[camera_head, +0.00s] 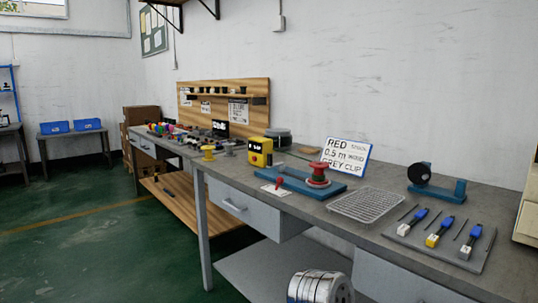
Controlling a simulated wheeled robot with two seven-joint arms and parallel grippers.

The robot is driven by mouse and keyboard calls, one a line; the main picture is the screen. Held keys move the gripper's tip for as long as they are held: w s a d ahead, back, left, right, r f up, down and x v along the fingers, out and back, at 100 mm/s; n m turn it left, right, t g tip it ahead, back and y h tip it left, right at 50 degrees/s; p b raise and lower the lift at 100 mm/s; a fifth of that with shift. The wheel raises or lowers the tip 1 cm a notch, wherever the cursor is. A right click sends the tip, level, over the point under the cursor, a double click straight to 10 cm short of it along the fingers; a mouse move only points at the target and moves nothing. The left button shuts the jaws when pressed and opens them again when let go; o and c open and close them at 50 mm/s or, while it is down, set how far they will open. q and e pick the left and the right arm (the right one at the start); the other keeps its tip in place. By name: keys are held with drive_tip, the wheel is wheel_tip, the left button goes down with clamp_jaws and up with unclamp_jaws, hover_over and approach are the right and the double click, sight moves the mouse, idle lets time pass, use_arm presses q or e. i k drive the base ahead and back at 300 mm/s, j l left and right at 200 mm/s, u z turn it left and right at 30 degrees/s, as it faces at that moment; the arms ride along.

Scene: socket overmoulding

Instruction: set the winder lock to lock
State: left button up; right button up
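A winder with a flat blue base (326,193) sits on the grey workbench. A red spool (318,172) stands upright on the base. At the left end of the base is a small red lever (280,182) beside a white label plate (270,190); this looks like the winder lock. The lever's setting and the label's text are too small to read. Neither of my grippers is in view.
A wire rack (366,204) lies right of the winder, and a tool tray (440,240) further right. Behind stand a sign (346,157), a yellow box (260,152) and yellow spool (208,153). A blue stand with a black wheel (419,174) is at the right.

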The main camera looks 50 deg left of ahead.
sight(280, 180)
drive_tip(key=u, duration=1.75)
